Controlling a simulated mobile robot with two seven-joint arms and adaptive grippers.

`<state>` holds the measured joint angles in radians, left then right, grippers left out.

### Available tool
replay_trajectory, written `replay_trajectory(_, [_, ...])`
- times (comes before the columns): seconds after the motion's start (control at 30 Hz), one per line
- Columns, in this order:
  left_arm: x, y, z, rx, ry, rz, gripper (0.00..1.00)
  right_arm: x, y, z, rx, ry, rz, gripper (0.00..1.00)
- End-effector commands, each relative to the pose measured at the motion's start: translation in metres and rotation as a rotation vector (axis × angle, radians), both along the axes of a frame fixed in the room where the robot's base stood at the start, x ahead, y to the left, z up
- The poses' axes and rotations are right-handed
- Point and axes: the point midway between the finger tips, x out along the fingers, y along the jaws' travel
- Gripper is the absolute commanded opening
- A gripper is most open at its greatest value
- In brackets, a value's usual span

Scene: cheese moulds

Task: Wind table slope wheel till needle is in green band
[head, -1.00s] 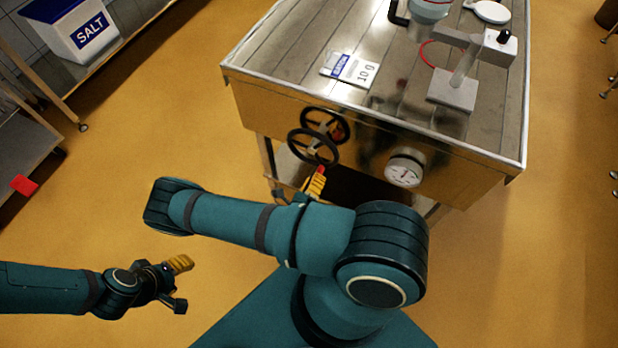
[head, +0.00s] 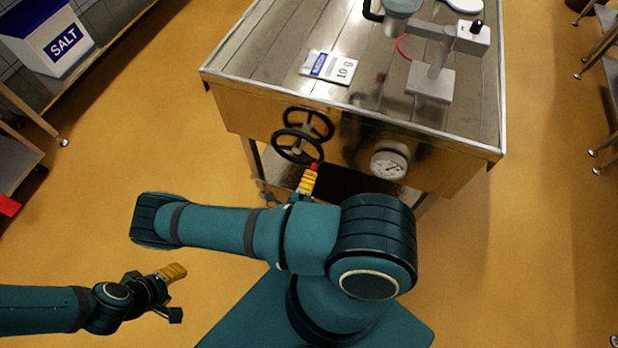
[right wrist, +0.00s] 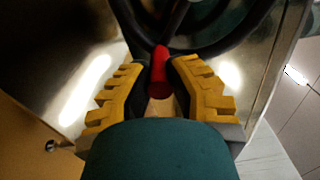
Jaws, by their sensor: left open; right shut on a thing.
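The black slope wheel (head: 276,148) sits on the front panel of the steel-topped table (head: 250,118), with a red handle (head: 316,166) at its lower right rim. My right gripper (head: 311,172) is shut on this handle. In the right wrist view, the red handle (right wrist: 161,75) stands between the yellow fingers, below the black rim (right wrist: 215,45). The round white gauge (head: 389,164) is on the panel right of the wheel. Its needle is too small to read against any green band. My left gripper (head: 178,294) is open and empty, away from the table.
A second dark ring behind the wheel looks like its reflection in the polished panel. On the tabletop are a 10 g card (head: 330,67) and a stand (head: 430,80). A SALT box (head: 50,40) is at far left.

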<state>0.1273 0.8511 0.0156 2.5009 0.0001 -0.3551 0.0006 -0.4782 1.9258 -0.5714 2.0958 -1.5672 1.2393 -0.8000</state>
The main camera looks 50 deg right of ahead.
Motion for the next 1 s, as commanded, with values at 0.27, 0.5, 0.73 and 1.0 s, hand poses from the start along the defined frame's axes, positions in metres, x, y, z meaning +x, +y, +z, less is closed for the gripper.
replay_trajectory(0.27, [0.0,0.0,0.0,0.0,0.0,0.0,0.52,-0.001,-0.001,0.0,-0.001,0.0,-0.002,0.44])
replay_trajectory(0.5, [0.0,0.0,0.0,0.0,0.0,0.0,0.52,0.0,0.0,0.0,0.0,-0.001,-0.001,0.52])
replay_trajectory(0.73, [0.0,0.0,0.0,0.0,0.0,0.0,0.52,-0.003,0.008,0.0,0.001,-0.003,0.0,0.52])
replay_trajectory(1.0, [0.0,0.0,0.0,0.0,0.0,0.0,0.52,-0.022,0.055,0.0,0.002,-0.001,0.002,0.52])
